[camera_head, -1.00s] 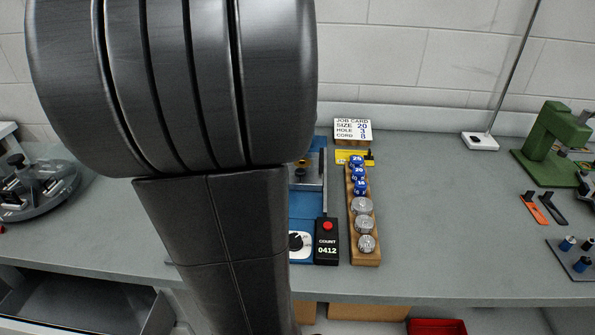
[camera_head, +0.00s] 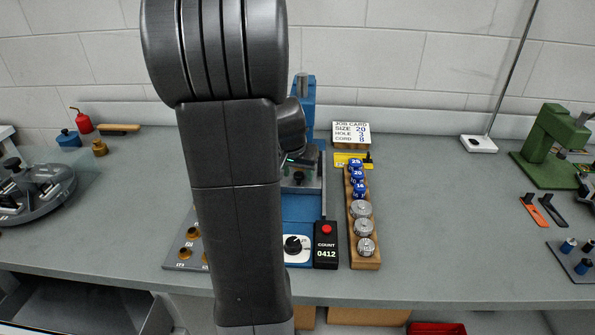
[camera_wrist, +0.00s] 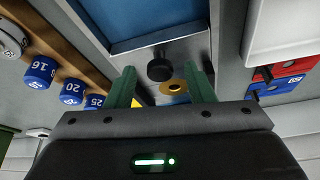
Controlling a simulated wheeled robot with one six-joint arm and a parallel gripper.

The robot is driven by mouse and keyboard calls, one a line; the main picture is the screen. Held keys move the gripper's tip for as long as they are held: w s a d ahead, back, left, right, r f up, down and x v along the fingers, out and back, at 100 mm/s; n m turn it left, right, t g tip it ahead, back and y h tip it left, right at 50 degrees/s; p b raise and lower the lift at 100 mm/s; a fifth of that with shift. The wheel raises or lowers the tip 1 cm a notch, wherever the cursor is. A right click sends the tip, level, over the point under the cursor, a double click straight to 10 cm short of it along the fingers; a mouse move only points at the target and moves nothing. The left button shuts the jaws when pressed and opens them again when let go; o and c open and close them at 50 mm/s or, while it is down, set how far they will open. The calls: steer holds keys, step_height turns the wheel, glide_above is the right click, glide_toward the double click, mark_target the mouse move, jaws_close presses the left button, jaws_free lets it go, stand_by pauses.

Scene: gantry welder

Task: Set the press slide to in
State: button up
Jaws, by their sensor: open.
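The blue press (camera_head: 303,207) stands at the middle of the bench, partly hidden behind my arm. Its grey slide plate (camera_wrist: 198,52) carries a black knob (camera_wrist: 160,67) and a brass ring (camera_wrist: 174,87). The knob also shows in the head view (camera_head: 299,177), at the back part of the blue bed. My gripper (camera_wrist: 160,76) is open, its two green fingers apart on either side of the knob; whether they touch it I cannot tell. In the head view my gripper (camera_head: 301,166) is low over the slide, partly hidden by my wrist.
A wooden rack (camera_head: 366,257) with blue and metal dies stands right of the press. A counter box (camera_head: 326,254) and a dial (camera_head: 293,245) sit at the press front. The job card (camera_head: 351,134) is behind.

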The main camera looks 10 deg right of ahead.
jaws_close()
steer(key=shift+w+d+r, duration=0.1)
steer(key=shift+w+d, duration=0.1)
steer(key=shift+w, duration=0.5)
steer(key=shift+w+d, duration=0.2)
steer(key=shift+w, duration=0.45)
steer(key=shift+w+d+r, duration=0.1)
steer(key=shift+w+d, duration=0.1)
steer(key=shift+w, duration=0.5)
jaws_free()
steer(key=shift+w+f, duration=0.15)
steer(key=p+v, duration=0.1)
steer(key=v, duration=1.3)
steer(key=shift+f, duration=0.1)
